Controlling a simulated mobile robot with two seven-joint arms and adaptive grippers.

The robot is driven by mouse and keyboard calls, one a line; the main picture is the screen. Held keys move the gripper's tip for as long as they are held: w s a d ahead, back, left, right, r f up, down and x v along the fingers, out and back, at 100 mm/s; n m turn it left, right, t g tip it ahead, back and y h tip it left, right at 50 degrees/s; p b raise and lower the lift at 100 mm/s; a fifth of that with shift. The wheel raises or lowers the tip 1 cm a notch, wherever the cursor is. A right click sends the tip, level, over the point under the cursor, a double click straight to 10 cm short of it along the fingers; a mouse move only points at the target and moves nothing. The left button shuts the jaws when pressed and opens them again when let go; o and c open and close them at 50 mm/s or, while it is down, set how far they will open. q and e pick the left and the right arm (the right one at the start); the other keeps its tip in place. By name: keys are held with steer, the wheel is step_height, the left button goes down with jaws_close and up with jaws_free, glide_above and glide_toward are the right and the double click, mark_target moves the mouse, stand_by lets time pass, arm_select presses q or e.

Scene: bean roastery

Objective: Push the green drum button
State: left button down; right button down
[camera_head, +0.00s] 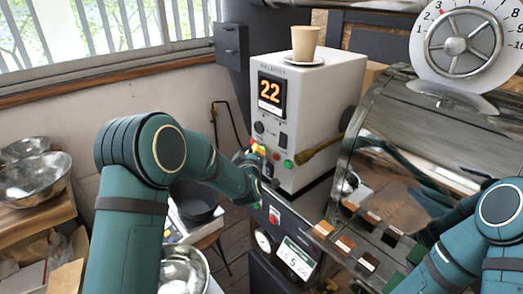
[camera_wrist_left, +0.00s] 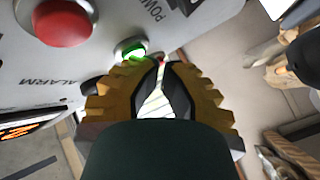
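A small green button (camera_head: 288,163) sits low on the white control box (camera_head: 318,100). In the left wrist view a lit green button (camera_wrist_left: 130,50) shows just beyond and left of my fingertips, near the word POWER. I cannot read a drum label on it. My left gripper (camera_head: 257,153) is at the front face of the box, left of the green button. Its yellow fingers are brought together and empty in the wrist view (camera_wrist_left: 161,66); contact with the panel cannot be told. My right gripper is out of view.
A red button (camera_head: 277,156) sits beside the green one; a large red button also shows in the wrist view (camera_wrist_left: 62,22). A paper cup (camera_head: 305,42) stands on the box.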

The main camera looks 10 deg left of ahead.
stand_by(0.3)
arm_select(q)
steer(key=shift+s+a+b, duration=0.5)
steer(key=shift+s+b, duration=0.05)
steer(key=shift+s, duration=0.1)
steer(key=s+a, duration=0.1)
steer(key=s, duration=0.1)
steer(key=s+a+b, duration=0.1)
steer(key=s+a, duration=0.1)
steer(key=shift+b, duration=0.3)
stand_by(0.6)
